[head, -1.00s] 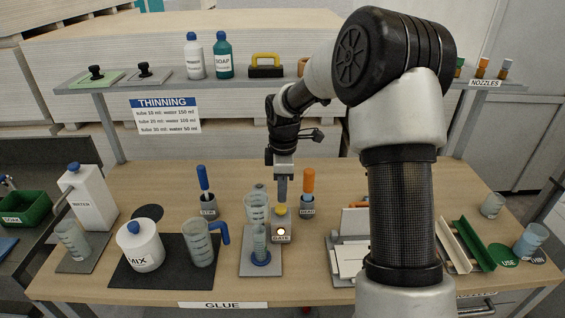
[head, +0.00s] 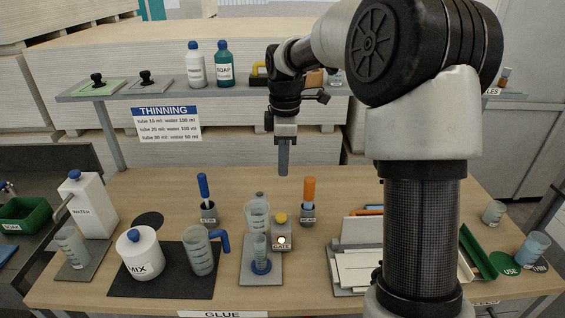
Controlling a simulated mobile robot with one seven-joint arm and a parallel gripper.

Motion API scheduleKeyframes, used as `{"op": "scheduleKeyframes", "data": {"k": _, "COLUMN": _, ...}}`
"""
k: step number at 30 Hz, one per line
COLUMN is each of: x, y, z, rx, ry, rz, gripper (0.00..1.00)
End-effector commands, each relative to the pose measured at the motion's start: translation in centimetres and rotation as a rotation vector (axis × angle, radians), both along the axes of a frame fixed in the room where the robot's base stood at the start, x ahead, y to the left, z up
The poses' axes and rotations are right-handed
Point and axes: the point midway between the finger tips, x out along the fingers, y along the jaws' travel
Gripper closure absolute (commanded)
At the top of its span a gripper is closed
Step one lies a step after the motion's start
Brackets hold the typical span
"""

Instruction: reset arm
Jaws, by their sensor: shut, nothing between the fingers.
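My gripper (head: 283,172) hangs pointing down above the middle of the wooden table (head: 160,197). It is shut and empty. It is clear of the table, above and behind the small "GATE" box (head: 281,238) with its yellow knob (head: 281,218). My arm rises from the right of the picture and hides part of the shelf and the table's right side.
A MIX jar (head: 138,254) and blue-handled jug (head: 199,255) stand at left. The back shelf (head: 165,93) holds bottles (head: 223,65).

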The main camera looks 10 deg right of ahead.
Motion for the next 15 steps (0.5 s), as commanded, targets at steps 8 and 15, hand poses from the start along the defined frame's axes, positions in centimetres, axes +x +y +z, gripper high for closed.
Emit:
{"op": "scheduleKeyframes", "data": {"k": 8, "x": -3.3, "y": 0.4, "z": 3.3, "rx": -0.031, "ry": -0.056, "rz": -0.15, "gripper": 1.0}}
{"op": "scheduleKeyframes", "data": {"k": 15, "x": -11.0, "y": 0.5, "z": 7.7, "rx": -0.023, "ry": -0.181, "rz": -0.506, "gripper": 1.0}}
